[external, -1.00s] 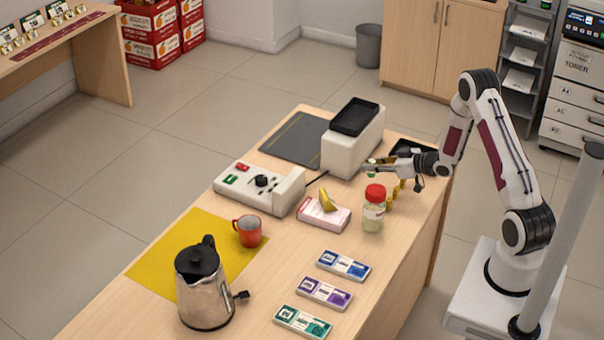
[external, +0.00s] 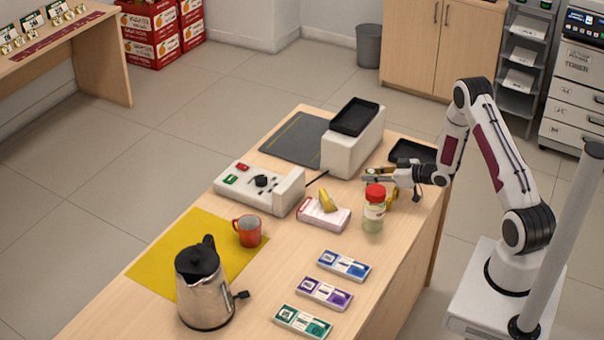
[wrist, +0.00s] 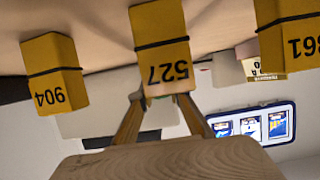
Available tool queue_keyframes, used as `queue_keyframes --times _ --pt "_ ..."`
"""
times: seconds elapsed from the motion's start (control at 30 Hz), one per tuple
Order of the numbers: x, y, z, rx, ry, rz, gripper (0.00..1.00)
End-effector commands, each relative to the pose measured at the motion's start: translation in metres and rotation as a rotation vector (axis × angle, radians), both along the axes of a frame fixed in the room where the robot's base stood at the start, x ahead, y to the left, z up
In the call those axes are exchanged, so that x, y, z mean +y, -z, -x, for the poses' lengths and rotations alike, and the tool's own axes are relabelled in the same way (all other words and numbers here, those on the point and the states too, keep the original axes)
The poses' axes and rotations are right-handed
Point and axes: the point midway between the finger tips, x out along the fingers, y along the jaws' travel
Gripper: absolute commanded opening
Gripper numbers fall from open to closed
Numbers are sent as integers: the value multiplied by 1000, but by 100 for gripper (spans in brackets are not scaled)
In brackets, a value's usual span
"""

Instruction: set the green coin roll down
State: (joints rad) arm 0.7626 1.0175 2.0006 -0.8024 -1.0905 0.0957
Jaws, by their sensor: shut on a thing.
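My gripper (external: 371,180) is low over the far right part of the counter (external: 290,225), behind the red-capped jar (external: 374,210). It is shut on the green coin roll, of which only a faint trace of green shows in the external view; I cannot tell whether the roll touches the counter. In the wrist view the scene is upside down; my gripper's tan fingers (wrist: 158,103) show there, but I cannot make out the roll.
Yellow numbered blocks stand close by: 904 (wrist: 53,75), 527 (wrist: 160,50) and one at the edge (wrist: 290,40). A white machine (external: 343,153), a black tray (external: 410,151) and a pink-white box (external: 324,215) are around.

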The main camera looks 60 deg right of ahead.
Motion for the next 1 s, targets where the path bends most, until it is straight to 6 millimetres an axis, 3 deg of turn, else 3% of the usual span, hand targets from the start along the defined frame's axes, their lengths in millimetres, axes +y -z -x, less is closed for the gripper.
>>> queue_keyframes --times 0.13,0.17,0.2,0.23,0.77,1.0 --pt "0 2 0 -1 0 0 0" --pt "0 3 0 0 0 0 19" --pt "0 3 0 0 0 0 30" --pt "0 3 0 0 0 0 34" --pt "0 -1 0 0 0 0 34" --pt "-1 -9 19 0 2 1 34"
